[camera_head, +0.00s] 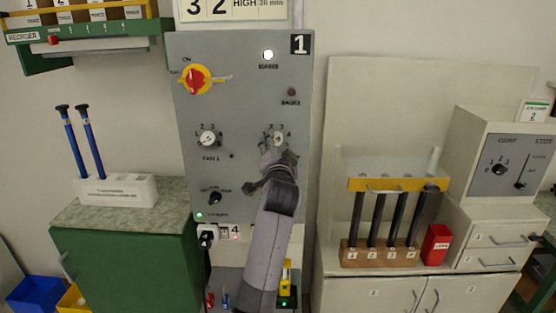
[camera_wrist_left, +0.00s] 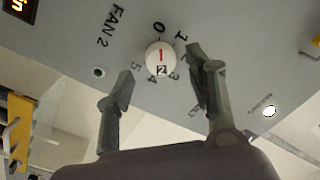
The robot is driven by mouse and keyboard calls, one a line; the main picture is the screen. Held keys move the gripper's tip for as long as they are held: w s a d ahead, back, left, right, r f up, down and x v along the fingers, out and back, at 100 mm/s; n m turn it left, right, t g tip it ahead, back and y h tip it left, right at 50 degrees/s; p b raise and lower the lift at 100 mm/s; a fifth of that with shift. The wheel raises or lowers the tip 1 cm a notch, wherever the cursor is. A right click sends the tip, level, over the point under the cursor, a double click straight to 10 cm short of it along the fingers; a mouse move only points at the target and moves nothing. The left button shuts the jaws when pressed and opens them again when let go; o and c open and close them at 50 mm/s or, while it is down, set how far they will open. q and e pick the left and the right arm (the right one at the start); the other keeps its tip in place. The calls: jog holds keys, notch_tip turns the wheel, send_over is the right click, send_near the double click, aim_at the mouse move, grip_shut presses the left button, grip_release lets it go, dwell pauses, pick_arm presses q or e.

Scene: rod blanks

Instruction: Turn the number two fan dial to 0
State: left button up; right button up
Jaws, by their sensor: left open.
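The number two fan dial (camera_wrist_left: 160,59) is a round white knob with a red line and a small 2, beside the FAN 2 lettering on the grey panel (camera_head: 239,107). In the left wrist view its red line points roughly at the printed 0. In the head view the dial (camera_head: 278,139) sits just above my left gripper (camera_head: 273,165). In the left wrist view my left gripper (camera_wrist_left: 160,70) is open, with one finger on each side of the dial. I cannot tell whether either finger touches it. One finger hides part of the number scale. My right gripper is not in view.
The panel also holds the FAN 1 dial (camera_head: 208,139), a red and yellow switch (camera_head: 195,79), a black knob (camera_head: 215,198) and lamps. A rod rack (camera_head: 380,255) and a red cup (camera_head: 436,245) stand right; a green cabinet (camera_head: 125,265) stands left.

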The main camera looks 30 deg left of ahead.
pick_arm(q)
jog(key=v, duration=0.9)
jog(key=shift+s, duration=0.2)
